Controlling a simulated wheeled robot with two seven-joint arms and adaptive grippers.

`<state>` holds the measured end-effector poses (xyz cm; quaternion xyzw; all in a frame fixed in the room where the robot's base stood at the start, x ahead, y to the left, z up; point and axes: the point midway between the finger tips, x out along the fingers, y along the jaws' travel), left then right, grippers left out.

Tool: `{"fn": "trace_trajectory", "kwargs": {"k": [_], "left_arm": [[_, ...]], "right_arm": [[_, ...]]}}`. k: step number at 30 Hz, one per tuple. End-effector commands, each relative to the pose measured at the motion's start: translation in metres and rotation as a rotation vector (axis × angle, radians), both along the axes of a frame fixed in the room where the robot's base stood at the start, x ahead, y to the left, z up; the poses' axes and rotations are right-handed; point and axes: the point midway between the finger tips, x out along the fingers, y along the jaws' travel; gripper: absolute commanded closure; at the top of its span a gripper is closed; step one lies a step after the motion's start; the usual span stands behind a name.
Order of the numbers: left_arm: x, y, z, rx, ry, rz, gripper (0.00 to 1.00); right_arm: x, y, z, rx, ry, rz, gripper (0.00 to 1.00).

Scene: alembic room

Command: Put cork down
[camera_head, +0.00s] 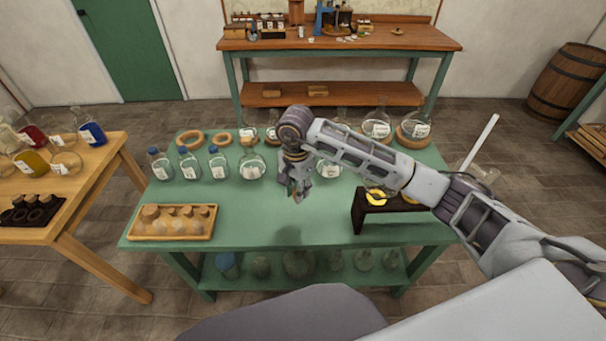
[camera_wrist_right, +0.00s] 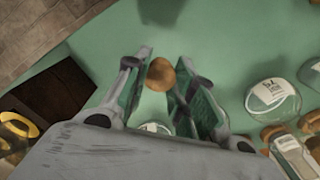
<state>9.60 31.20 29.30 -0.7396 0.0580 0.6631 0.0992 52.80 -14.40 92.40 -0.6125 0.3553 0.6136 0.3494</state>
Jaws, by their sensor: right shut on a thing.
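My right gripper (camera_head: 297,190) hangs above the middle of the green table (camera_head: 270,220), pointing down. In the right wrist view, a round brown cork (camera_wrist_right: 160,75) sits between the fingertips of my right gripper (camera_wrist_right: 162,80), which is shut on it. In the head view the cork is too small and covered to make out clearly. A shadow on the tabletop below suggests the gripper is above the surface. My left gripper is not in view.
A wooden tray (camera_head: 140,230) of corks lies at the table's left front. Labelled flasks (camera_head: 252,168) and cork rings stand along the back. A dark stand (camera_head: 360,213) with yellow rings is at the right. The front middle of the table is clear.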

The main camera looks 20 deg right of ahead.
Motion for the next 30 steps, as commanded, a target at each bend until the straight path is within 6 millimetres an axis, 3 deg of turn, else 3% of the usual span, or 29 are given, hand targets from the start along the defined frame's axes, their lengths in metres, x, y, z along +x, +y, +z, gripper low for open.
{"fn": "trace_trajectory", "kwargs": {"k": [30], "left_arm": [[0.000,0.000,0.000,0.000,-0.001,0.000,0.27]], "right_arm": [[0.012,-0.005,0.004,-0.002,0.003,-0.834,1.00]]}}
